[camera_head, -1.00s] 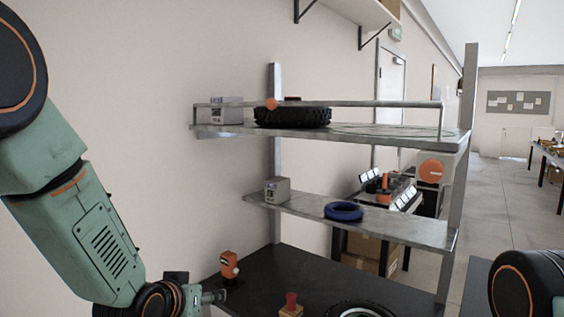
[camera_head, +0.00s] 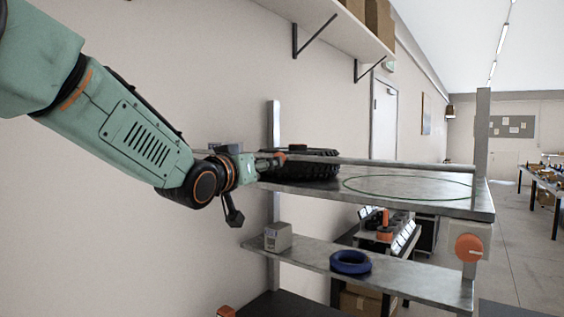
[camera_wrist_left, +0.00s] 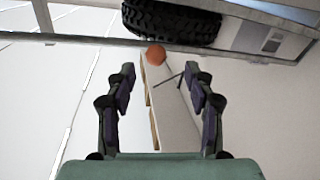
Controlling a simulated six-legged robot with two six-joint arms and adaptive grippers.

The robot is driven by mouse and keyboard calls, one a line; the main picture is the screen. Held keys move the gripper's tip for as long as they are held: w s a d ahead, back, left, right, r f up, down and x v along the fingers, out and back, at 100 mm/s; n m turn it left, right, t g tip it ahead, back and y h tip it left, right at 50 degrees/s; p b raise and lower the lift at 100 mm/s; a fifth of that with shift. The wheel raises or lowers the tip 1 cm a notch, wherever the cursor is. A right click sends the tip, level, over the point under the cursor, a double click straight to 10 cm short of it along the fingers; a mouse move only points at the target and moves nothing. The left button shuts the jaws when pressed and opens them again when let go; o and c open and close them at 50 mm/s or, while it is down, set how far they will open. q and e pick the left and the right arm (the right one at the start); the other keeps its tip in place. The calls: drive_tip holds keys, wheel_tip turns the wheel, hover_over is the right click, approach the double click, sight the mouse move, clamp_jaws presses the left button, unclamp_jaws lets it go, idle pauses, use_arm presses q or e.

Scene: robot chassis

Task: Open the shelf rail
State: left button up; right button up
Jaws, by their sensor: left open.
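My left gripper (camera_head: 268,162) is beside this knob, at the shelf's left end. In the left wrist view my left gripper (camera_wrist_left: 160,78) is open and empty. The orange knob (camera_wrist_left: 155,55) lies just beyond its fingertips, near the middle, against the grey rail (camera_wrist_left: 100,43). Contact with the knob does not show. My right gripper is out of view.
A lower shelf (camera_head: 400,277) holds a small grey box (camera_head: 278,237) and a blue ring (camera_head: 350,262). A metal post (camera_head: 482,130) stands at right.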

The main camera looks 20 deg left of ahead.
sight(283, 158)
use_arm(q)
drive_tip(key=w+p, duration=0.1)
drive_tip(key=w, duration=0.1)
drive_tip(key=w+p, duration=0.1)
drive_tip(key=w, duration=0.2)
drive_tip(key=w+d+p, duration=0.1)
drive_tip(key=w, duration=0.1)
drive_tip(key=shift+w+d, duration=0.1)
drive_tip(key=shift+w, duration=0.05)
drive_tip(key=shift+s+d+r, duration=0.3)
drive_tip(key=shift+s+r, duration=0.1)
drive_tip(key=shift+s, duration=0.3)
drive_tip(key=shift+c, duration=0.7)
drive_tip(key=shift+w+a+f, duration=0.2)
drive_tip(key=shift+w+f, duration=0.1)
drive_tip(key=shift+w, duration=0.25)
drive_tip(key=c, duration=0.4)
drive_tip(key=shift+d, duration=0.15)
drive_tip(key=c, duration=0.4)
drive_tip(key=shift+s, duration=0.1)
clamp_jaws()
drive_tip(key=shift+r, duration=0.1)
